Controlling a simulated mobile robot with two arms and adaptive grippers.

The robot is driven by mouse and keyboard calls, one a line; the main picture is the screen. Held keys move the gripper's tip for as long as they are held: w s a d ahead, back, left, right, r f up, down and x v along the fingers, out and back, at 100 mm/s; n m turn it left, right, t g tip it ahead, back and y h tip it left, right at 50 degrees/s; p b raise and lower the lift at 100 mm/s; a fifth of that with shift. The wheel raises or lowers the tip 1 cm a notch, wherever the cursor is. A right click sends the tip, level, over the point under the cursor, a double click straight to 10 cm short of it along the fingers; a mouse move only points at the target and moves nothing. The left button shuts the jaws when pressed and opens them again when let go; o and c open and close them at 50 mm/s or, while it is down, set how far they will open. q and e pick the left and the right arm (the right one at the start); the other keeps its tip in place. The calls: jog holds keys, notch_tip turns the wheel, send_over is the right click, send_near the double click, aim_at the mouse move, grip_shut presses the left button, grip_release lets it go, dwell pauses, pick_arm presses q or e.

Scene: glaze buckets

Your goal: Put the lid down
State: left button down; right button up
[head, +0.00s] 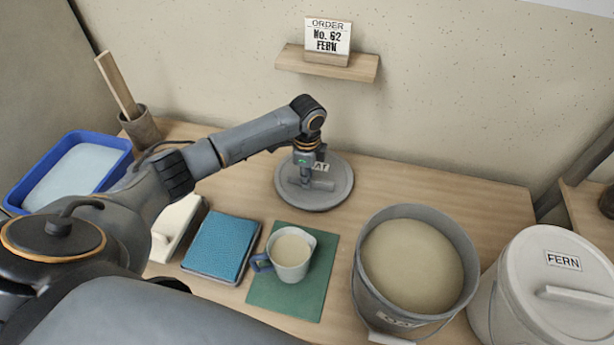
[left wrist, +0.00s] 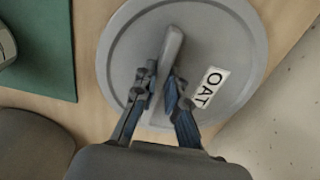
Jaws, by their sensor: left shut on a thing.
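The grey round lid (head: 335,198), labelled OAT, lies at the back middle of the wooden table, or very close above it; I cannot tell a gap. My left gripper (head: 306,181) is over it, fingers pointing down, shut on the bar handle. In the left wrist view the fingers (left wrist: 160,92) are on both sides of the handle (left wrist: 172,50), and the label shows on the lid (left wrist: 240,50). The open grey OAT bucket (head: 364,292), full of pale glaze, stands at the front right. My right gripper is not in view.
A lidded FERN bucket (head: 510,300) stands at the right. A blue tray (head: 120,150) is at left. A wall shelf (head: 356,69) holds a FERN order card (head: 327,37). Table right of the lid is clear.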

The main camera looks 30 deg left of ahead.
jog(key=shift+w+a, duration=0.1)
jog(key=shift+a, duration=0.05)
pick_arm(q)
jog(key=c, duration=1.4)
grip_release()
jog(key=shift+f, duration=0.1)
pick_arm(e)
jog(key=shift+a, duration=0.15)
pick_arm(q)
notch_tip(320, 180, up, 12)
jog(key=shift+r+p, duration=0.2)
jog(key=shift+p, duration=0.15)
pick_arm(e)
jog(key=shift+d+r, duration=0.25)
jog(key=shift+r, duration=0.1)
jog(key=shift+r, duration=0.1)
